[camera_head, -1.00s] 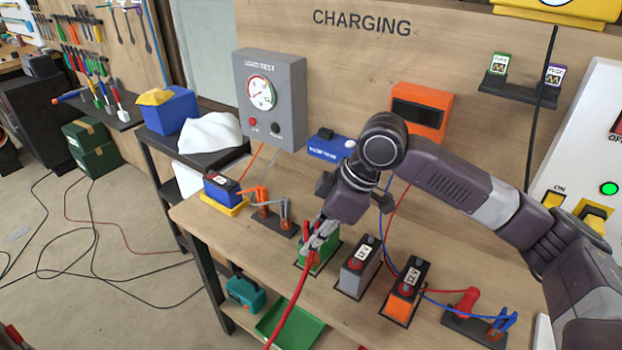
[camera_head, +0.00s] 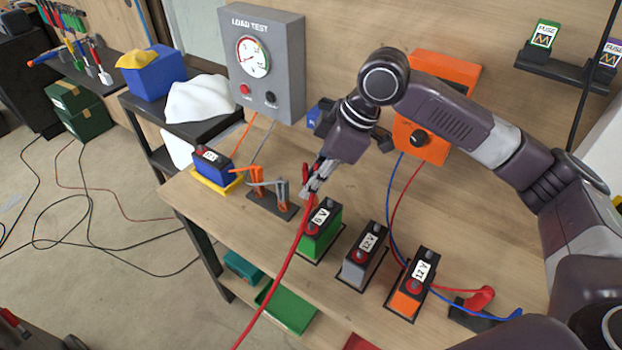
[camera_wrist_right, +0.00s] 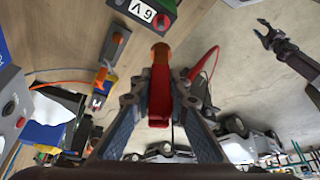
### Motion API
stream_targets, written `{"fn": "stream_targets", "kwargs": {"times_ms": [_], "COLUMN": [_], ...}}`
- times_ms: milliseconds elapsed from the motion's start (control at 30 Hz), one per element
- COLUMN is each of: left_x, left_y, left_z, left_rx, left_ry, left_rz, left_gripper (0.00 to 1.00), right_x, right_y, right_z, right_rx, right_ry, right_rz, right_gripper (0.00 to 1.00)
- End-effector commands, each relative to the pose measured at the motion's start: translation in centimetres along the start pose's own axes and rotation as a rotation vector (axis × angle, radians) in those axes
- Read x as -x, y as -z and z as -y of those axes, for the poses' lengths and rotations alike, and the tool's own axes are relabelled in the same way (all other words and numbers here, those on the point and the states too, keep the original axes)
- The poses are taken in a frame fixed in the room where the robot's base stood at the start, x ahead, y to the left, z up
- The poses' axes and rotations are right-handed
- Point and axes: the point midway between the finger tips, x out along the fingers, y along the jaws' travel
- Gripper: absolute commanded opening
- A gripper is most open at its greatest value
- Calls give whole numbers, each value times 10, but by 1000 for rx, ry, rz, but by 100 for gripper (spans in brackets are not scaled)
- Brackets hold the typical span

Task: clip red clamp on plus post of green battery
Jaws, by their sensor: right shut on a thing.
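The green battery (camera_head: 322,238) stands on the bench, with a 6 V label and a red post (camera_head: 312,228) on its near top end. In the right wrist view the green battery (camera_wrist_right: 166,6) is at the top edge, its red post (camera_wrist_right: 177,24) beside the label. My right gripper (camera_head: 316,183) is shut on the red clamp (camera_wrist_right: 159,90), whose red cable hangs toward the front. The clamp is behind and above the battery, apart from the red post. My left gripper (camera_wrist_right: 262,30) shows only in the right wrist view, open and empty.
A grey battery (camera_head: 364,258) and an orange battery (camera_head: 410,290) stand right of the green one. A dark holder with orange and grey clamps (camera_head: 272,200) and a blue battery (camera_head: 211,168) are to the left. The load tester (camera_head: 262,65) stands behind.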

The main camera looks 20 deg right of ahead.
Motion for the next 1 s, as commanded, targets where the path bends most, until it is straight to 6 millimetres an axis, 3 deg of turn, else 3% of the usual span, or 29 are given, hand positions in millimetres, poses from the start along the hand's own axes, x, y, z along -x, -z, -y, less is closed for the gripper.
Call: {"fn": "stream_targets", "kwargs": {"times_ms": [67, 300, 633, 1000], "left_x": [11, -3, -12, -13], "left_y": [11, 51, 31, 26], "left_z": [2, 0, -6, -5], "left_rx": [1, 3, 3, 0], "left_ry": [2, 1, -7, -5], "left_rz": [-14, -73, -45, -38], "left_gripper": [40, 40, 40, 40], "right_x": [5, -24, -47, -52], "right_y": [1, -11, -22, -24], "right_z": [0, 0, 0, 0], "right_rx": [-1, -2, 0, 0], "right_ry": [1, 1, 0, 0], "right_rz": [-1, -1, -2, -2], "right_gripper": [0, 0, 0, 0]}}
